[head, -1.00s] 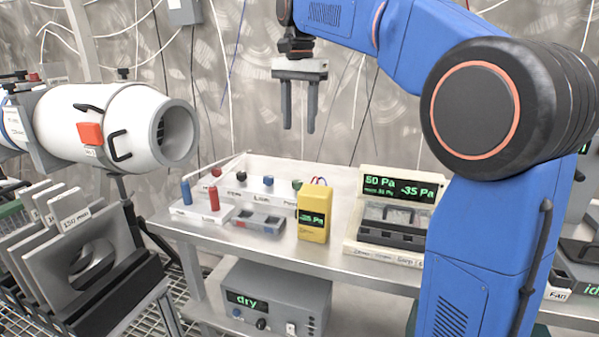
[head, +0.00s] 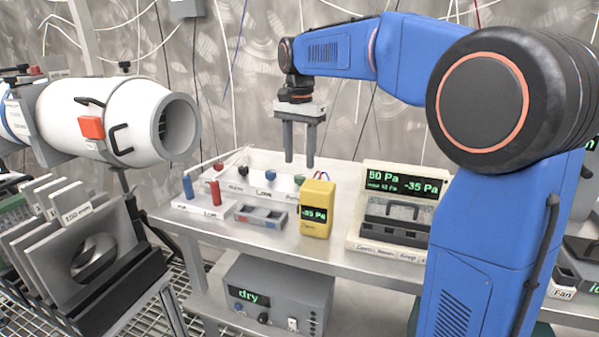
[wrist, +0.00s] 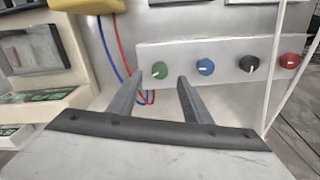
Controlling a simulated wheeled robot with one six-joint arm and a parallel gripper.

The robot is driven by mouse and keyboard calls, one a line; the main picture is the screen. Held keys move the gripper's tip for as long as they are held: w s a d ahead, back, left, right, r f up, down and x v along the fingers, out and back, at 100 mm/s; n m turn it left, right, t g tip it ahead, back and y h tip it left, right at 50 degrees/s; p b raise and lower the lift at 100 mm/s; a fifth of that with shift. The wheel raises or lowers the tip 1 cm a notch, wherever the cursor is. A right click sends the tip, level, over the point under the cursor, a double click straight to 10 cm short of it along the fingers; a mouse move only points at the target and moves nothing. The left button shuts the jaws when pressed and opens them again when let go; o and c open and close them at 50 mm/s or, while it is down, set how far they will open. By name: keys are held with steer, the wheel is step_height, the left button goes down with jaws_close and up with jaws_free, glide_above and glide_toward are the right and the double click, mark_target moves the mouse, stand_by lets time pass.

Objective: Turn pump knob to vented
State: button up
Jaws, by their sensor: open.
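A white knob panel (head: 318,172) stands at the back of the bench, with green (head: 299,181), blue (head: 271,176), black (head: 243,173) and red (head: 217,168) knobs. In the wrist view the same green (wrist: 160,70), blue (wrist: 206,67), black (wrist: 250,64) and red (wrist: 291,61) knobs show white pointer marks. Their labels are too small to tell which is the pump knob. My gripper (head: 299,161) points down, open and empty, above the green knob. In the wrist view the green knob appears between my fingertips (wrist: 160,79), apparently beyond them.
A yellow meter (head: 317,208) reading -35 Pa stands close in front of the green knob, with red and blue tubes (wrist: 120,45). A pressure display (head: 402,183) stands right. Red and blue cylinders (head: 215,193) stand left. A box reading "dry" (head: 275,300) is on the lower shelf.

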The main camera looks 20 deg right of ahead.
mark_target(299, 176)
steer(key=shift+f, duration=2.55)
steer(key=shift+c, duration=0.4)
steer(key=c, duration=1)
